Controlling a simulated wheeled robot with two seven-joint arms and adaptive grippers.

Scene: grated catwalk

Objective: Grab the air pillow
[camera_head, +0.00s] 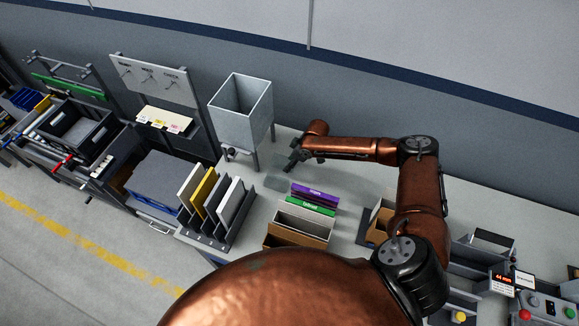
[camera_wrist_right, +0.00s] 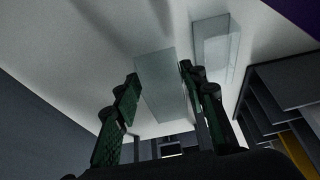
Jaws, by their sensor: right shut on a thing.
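My right gripper (camera_head: 294,161) is at the far side of the grey bench, below and right of the hopper. In the right wrist view its two green-padded fingers (camera_wrist_right: 160,76) stand on either side of a pale, translucent air pillow (camera_wrist_right: 160,92), shut on it. In the head view this pillow is mostly hidden by the gripper. A second pale, translucent pillow (camera_wrist_right: 218,46) lies beside it and is apart from the fingers; in the head view a flat translucent piece (camera_head: 278,183) shows on the bench just in front of the gripper. My left gripper is not in view.
A grey hopper (camera_head: 240,112) stands on legs at the back. Nearer are a rack of upright panels (camera_head: 215,205), purple (camera_head: 313,194) and green (camera_head: 310,206) labelled strips, and a cardboard-coloured box (camera_head: 296,228). The bench between strips and wall is mostly clear.

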